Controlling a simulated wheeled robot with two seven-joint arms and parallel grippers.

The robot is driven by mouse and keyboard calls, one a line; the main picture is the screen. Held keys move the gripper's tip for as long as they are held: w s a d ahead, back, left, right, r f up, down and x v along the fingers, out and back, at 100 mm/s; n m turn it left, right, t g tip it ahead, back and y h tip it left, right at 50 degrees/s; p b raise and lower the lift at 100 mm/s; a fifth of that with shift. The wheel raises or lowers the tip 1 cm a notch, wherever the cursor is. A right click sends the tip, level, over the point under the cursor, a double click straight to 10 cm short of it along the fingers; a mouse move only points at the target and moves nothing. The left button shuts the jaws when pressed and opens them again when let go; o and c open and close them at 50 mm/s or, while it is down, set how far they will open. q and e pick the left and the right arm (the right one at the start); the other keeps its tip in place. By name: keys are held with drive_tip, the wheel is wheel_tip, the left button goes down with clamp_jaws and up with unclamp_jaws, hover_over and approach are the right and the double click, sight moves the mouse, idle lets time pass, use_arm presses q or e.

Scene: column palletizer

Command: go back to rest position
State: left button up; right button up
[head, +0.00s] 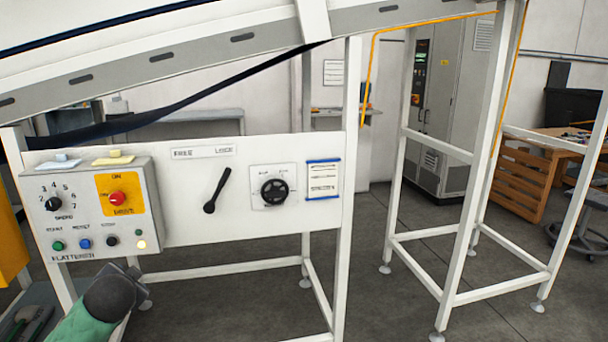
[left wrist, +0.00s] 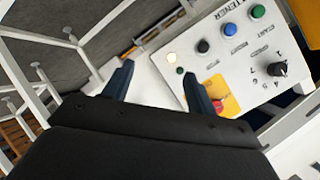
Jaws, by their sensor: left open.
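My left gripper (head: 138,277) shows at the lower left of the head view, at the end of my green and dark grey arm. It is just below the lower right corner of the control box (head: 92,205). In the left wrist view its two dark fingers (left wrist: 157,84) stand apart with nothing between them. The control box (left wrist: 240,65) is tilted in that view, beyond the fingers and to the right. I see no contact between fingers and box. My right gripper is in neither view.
A white panel with a black lever (head: 216,190) and a black knob (head: 274,191) adjoins the box. A sloping conveyor (head: 200,52) runs above. White frame legs (head: 484,150) stand at the right. Open floor (head: 395,300) shows between the frames.

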use_arm(q)
drive_tip(key=s+d+f+n+g+h, duration=0.1)
drive_tip(key=s+d+f+g+h, duration=0.4)
drive_tip(key=s+d+f, duration=1.5)
drive_tip(key=s+d+f+g, duration=0.1)
drive_tip(key=s+d+f, duration=0.2)
drive_tip(key=s, duration=0.3)
drive_tip(key=s+d+f+n+g+h+p, duration=0.1)
drive_tip(key=s+d+f+g, duration=0.1)
drive_tip(key=s, duration=0.4)
drive_tip(key=s+d+f+n+g+h, duration=0.1)
drive_tip(key=s+d+f, duration=0.3)
drive_tip(key=s+f, duration=0.1)
drive_tip(key=shift+s+f+p, duration=0.35)
drive_tip(key=shift+s, duration=0.45)
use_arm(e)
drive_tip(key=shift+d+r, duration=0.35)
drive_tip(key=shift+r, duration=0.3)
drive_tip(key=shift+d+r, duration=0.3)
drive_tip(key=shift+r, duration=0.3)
